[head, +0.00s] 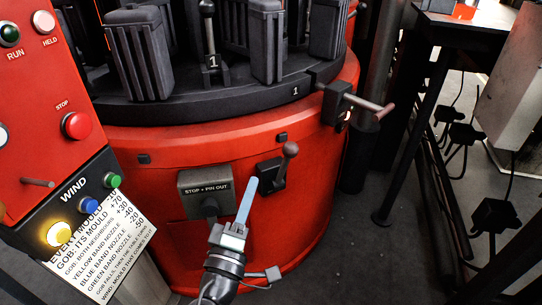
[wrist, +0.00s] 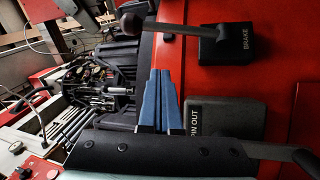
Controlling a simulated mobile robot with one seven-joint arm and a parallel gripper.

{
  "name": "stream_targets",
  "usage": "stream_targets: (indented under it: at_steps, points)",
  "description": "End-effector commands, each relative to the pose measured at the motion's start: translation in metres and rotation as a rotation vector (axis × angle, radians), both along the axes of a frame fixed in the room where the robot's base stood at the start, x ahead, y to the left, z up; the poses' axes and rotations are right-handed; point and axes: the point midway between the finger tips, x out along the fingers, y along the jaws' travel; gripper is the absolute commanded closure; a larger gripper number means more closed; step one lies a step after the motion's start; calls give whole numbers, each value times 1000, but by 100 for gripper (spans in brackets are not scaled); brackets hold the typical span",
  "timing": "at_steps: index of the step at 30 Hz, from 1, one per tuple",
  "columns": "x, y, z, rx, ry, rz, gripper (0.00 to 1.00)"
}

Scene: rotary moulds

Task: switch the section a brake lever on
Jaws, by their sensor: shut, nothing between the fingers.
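The brake lever (head: 290,149) is a short grey arm with a dark brownish knob, on a black base (head: 270,173) on the red drum's front. In the head view it leans up and to the right. In the wrist view the lever's knob (wrist: 131,24) and its black base marked BRAKE (wrist: 227,43) show at the top. My gripper (head: 253,181) has its blue fingers together, pointing up, just left of and below the lever base in the head view. In the wrist view the fingers (wrist: 160,72) end below the lever, apparently apart from it. No section letter is readable.
A grey STOP + PIN OUT box (head: 205,186) sits close left of my gripper. Another handle (head: 370,105) sticks out at the drum's upper right. Dark moulds (head: 142,60) stand on the turntable above. A red button panel (head: 40,110) is at left.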

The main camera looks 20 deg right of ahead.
Motion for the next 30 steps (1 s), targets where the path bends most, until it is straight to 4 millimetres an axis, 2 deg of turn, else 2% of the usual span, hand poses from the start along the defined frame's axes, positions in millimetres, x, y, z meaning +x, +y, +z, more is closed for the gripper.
stream_targets:
  at_steps: [8,25,30]
  points:
    - [6,-4,3,1,-4,-1,100]
    - [82,-56,28,2,-4,-2,100]
    - [60,-62,19,3,-1,-2,100]
